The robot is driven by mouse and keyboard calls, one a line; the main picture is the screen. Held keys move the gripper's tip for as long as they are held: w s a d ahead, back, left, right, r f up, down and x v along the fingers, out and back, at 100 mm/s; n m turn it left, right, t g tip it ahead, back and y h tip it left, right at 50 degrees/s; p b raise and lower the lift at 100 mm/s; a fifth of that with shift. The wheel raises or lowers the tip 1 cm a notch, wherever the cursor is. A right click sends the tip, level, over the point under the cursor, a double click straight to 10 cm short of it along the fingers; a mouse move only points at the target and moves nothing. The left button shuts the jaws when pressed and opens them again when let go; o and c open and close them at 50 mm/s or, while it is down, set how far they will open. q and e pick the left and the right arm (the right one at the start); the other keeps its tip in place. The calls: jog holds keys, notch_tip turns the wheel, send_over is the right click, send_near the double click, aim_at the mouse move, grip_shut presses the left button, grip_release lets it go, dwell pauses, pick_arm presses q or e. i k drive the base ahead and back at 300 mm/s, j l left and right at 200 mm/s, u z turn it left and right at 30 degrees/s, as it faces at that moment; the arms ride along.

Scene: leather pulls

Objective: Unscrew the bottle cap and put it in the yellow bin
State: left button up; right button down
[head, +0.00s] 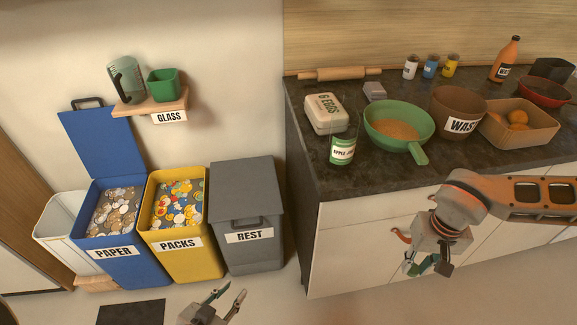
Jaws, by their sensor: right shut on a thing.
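The yellow bin (190,264), labelled PACKS, stands on the floor between the blue and grey bins. It is open, with colourful patterned contents inside. My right gripper (428,268) is in front of the cabinet fronts, below the counter edge, pointing down. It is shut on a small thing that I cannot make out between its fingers. My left gripper (227,294) is open and empty at the bottom, below the grey bin.
A blue bin (125,270) with raised lid and a closed grey bin (250,256) flank the yellow one. A shelf (150,106) hangs above. The dark counter (375,185) holds a green bowl (385,147), a brown WASTE bin (447,112), a jar (342,152) and a tray (500,140).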

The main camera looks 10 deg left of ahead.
aim_at(345, 120)
jog(key=i+j, duration=0.1)
jog(key=j, duration=1.4)
jog(key=i+j, duration=0.1)
jog(key=j, duration=0.3)
jog(key=i+j, duration=0.1)
jog(key=j, duration=0.35)
jog(key=i+j, duration=0.4)
jog(key=j, duration=0.15)
